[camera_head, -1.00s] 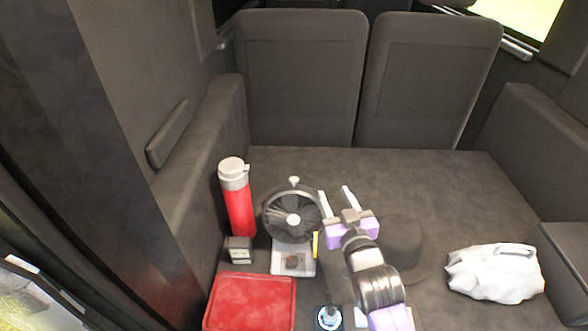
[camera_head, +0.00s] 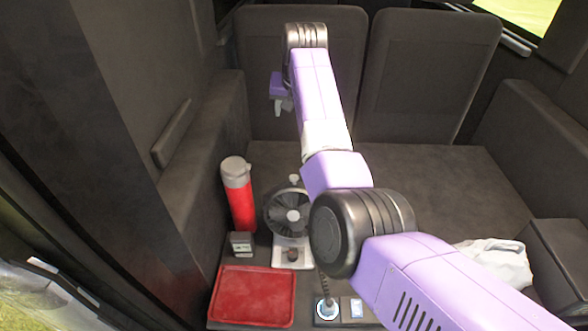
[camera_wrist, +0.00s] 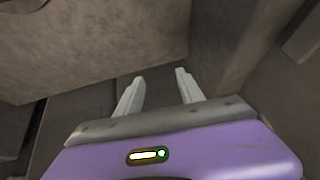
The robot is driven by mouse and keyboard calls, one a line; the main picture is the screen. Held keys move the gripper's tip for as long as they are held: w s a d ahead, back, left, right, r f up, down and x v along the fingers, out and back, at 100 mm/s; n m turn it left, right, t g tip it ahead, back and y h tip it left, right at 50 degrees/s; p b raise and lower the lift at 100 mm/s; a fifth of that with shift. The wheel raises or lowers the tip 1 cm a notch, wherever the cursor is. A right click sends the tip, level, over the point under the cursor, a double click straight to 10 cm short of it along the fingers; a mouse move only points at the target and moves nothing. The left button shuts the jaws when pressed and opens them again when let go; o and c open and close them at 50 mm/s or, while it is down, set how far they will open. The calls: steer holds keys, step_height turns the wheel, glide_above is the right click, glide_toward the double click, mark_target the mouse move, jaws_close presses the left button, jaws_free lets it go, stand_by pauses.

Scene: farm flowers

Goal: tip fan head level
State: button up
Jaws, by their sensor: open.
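A small black fan (camera_head: 290,212) with a light base (camera_head: 292,250) stands on the dark floor, right of a red flask. A small knob shows on top of its round head, and my arm hides part of its right side. My gripper (camera_head: 284,106) is raised high above and behind the fan, in front of the left seat back. In the wrist view, my gripper (camera_wrist: 160,88) has its two pale fingers apart with nothing between them. The fan is not in the wrist view.
A red flask (camera_head: 240,196) and a small dark box (camera_head: 241,243) stand left of the fan. A red tray (camera_head: 253,296) lies in front. A white bag (camera_head: 500,258) is at the right. The floor at the back right is clear.

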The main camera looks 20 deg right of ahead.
mark_target(294, 176)
steer(key=s+f+g, duration=0.1)
steer(key=s+g, duration=0.1)
steer(key=s, duration=0.1)
steer(key=s+a+f+g, duration=0.1)
steer(key=s+f+g, duration=0.1)
steer(key=s, duration=0.2)
steer(key=s+a+f+g, duration=0.1)
steer(key=s+f+g, duration=0.1)
steer(key=s, duration=0.1)
steer(key=shift+s+f, duration=0.1)
steer(key=shift+s, duration=0.2)
step_height(294, 176, down, 7)
steer(key=shift+f+p, duration=0.2)
steer(key=shift+p, duration=0.3)
steer(key=shift+c, duration=0.3)
jaws_close()
